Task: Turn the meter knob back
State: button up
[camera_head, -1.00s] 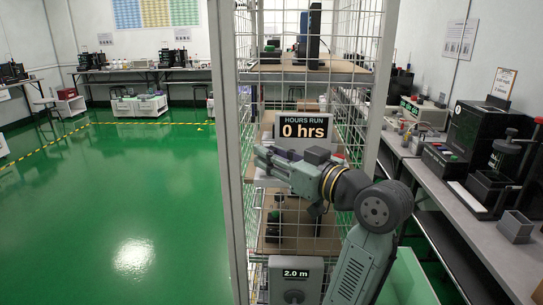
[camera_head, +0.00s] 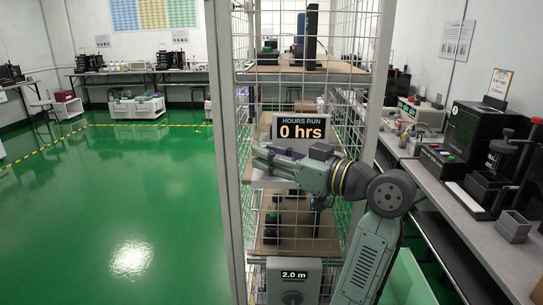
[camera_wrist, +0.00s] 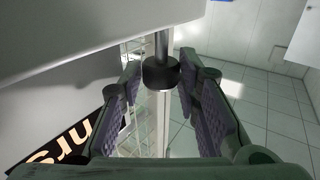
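The meter (camera_head: 289,117) is a pale unit on the rack with a dark panel reading "HOURS RUN 0 hrs". In the wrist view its pale body (camera_wrist: 70,50) fills the upper left, with part of the panel (camera_wrist: 65,140) at lower left. A black round knob (camera_wrist: 160,73) on a thin dark stem shows between my finger pads. My gripper (camera_head: 260,158) is in front of the rack, just below the panel. In the wrist view my gripper (camera_wrist: 166,88) is open, with a gap on both sides of the knob. The head view does not show the knob clearly.
A wire-mesh rack with a pale upright post (camera_head: 223,150) surrounds the meter. A lower unit (camera_head: 293,278) reads "2.0 m" and has a dial. A bench (camera_head: 480,235) with black equipment runs along the right. The green floor (camera_head: 110,210) at left is clear.

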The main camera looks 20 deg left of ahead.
jog(key=o, duration=0.4)
jog(key=shift+c, duration=0.2)
jog(key=v, duration=0.8)
jog(key=shift+s+a, duration=0.1)
jog(key=shift+a, duration=0.05)
